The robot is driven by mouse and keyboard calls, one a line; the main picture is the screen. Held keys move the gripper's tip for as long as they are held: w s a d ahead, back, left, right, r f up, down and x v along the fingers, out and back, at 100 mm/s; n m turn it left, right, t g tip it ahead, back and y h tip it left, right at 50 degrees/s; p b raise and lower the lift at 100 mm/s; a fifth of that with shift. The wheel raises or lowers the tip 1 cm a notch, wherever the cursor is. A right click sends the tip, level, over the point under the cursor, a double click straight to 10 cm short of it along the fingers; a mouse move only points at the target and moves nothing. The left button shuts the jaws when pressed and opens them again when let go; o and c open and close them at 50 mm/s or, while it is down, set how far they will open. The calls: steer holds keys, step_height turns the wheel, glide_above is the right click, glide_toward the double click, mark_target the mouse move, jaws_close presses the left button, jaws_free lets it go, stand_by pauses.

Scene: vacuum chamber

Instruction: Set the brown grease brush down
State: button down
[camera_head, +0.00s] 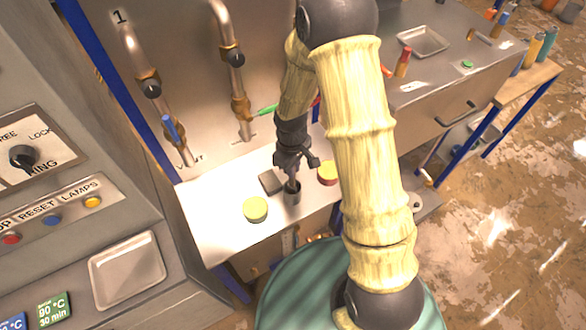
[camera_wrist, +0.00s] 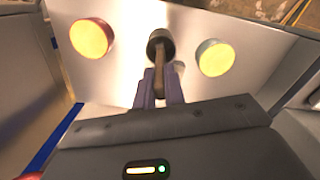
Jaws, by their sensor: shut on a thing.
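My gripper (camera_head: 292,178) points down over the pale bench top and is shut on the brown grease brush. In the wrist view the brush's brown handle (camera_wrist: 160,79) stands between the two fingers. Its far end meets a dark round cup (camera_wrist: 158,40), and I cannot tell how deep it sits inside. The same cup (camera_head: 292,195) shows in the head view as a small grey cylinder standing on the bench, directly below the gripper. The brush's lower end is hidden.
A yellow-topped tin (camera_head: 255,209) stands left of the cup, and a red-sided tin (camera_head: 327,174) stands to its right. A dark block (camera_head: 271,182) lies just behind. Pipes with valves (camera_head: 240,106) rise at the back. Bare bench (camera_head: 219,207) shows at the left.

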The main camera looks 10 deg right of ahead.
steer(key=shift+f, duration=0.85)
steer(key=c, duration=1.5)
jaws_free()
steer(key=shift+r, duration=0.15)
steer(key=r+b, duration=0.1)
steer(key=r, duration=0.5)
steer(key=r+b, duration=0.1)
steer(key=r, duration=0.4)
steer(key=shift+w+a+r+b, duration=0.15)
steer(key=shift+a+r+b, duration=0.05)
steer(key=shift+r+b, duration=0.2)
